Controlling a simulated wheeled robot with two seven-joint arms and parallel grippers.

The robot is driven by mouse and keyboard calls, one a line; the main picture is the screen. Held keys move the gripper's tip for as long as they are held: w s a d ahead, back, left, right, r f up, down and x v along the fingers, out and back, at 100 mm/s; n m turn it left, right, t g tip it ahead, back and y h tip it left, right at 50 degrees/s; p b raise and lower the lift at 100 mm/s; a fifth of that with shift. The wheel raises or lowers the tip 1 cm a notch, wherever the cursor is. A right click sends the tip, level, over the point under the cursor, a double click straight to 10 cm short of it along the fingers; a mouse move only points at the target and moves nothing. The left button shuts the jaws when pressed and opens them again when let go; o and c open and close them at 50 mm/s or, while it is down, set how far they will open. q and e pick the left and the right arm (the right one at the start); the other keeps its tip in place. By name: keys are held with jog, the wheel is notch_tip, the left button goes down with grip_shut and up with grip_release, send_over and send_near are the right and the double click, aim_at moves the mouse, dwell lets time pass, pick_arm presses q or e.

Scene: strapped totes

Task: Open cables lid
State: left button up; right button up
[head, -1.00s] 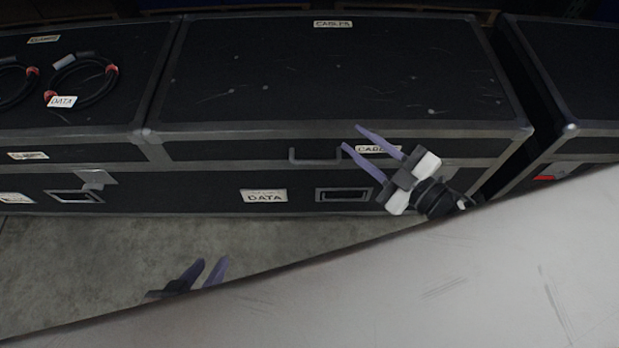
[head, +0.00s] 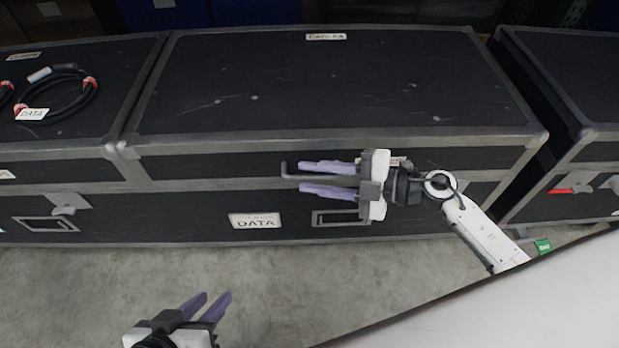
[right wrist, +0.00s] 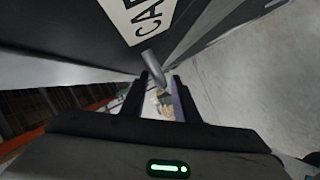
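The black cables lid (head: 330,85) with grey edges lies closed on its case, a "CABLES" label (head: 326,37) on its top. A grey handle (head: 284,170) sits on the lid's front face. My right gripper (head: 302,179) is at this handle, its two purple fingers apart, one above and one below the bar. In the right wrist view the handle (right wrist: 152,65) shows between the fingertips, beside a white label (right wrist: 140,18). Whether the fingers touch the bar I cannot tell. My left gripper (head: 212,298) is open and empty, low in front of the case.
A "DATA" label (head: 255,221) and a recessed handle (head: 335,218) are on the case front below. The left case (head: 70,130) carries a coiled cable (head: 72,92) tagged "DATA". Another case (head: 580,90) stands right across a narrow gap. Bare floor (head: 270,280) lies in front.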

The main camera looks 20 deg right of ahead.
jog(key=shift+w+a+f, duration=0.1)
jog(key=shift+w+a, duration=0.25)
jog(key=shift+a, duration=0.15)
grip_shut()
